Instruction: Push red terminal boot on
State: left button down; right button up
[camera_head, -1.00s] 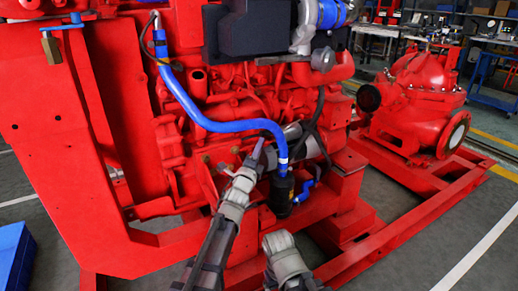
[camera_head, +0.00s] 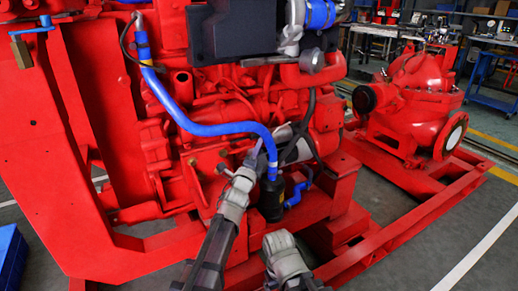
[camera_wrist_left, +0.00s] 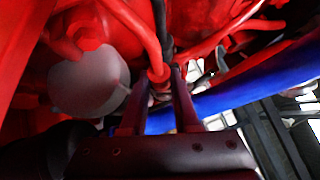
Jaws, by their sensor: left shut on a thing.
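My left gripper (camera_head: 256,155) reaches in from the lower left to the engine's side, beside the lower end of a blue hose. In the left wrist view its two dark fingers (camera_wrist_left: 161,80) are shut on a red terminal boot (camera_wrist_left: 158,73) at the end of a red cable. The boot lies between the fingertips. The terminal stud is not clearly visible. In the head view the boot is too small and covered to make out. A grey joint of my right arm shows at the bottom centre; its fingers are not visible.
The blue hose (camera_head: 215,126) passes close to the left gripper and ends above a black cylinder (camera_head: 271,195). A grey round body (camera_wrist_left: 90,82) sits left of the fingers in the wrist view. A red pump (camera_head: 415,103) stands at right; open floor (camera_head: 440,235) lies right of the frame.

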pick_arm(q)
jog(key=shift+w+d, duration=0.1)
jog(key=shift+d, duration=0.05)
jog(key=c, duration=0.6)
grip_release()
jog(key=shift+c, duration=0.2)
jog(key=b+v, duration=0.1)
jog(key=v, duration=0.6)
jog(key=shift+s+b, duration=0.35)
jog(key=shift+f, duration=0.1)
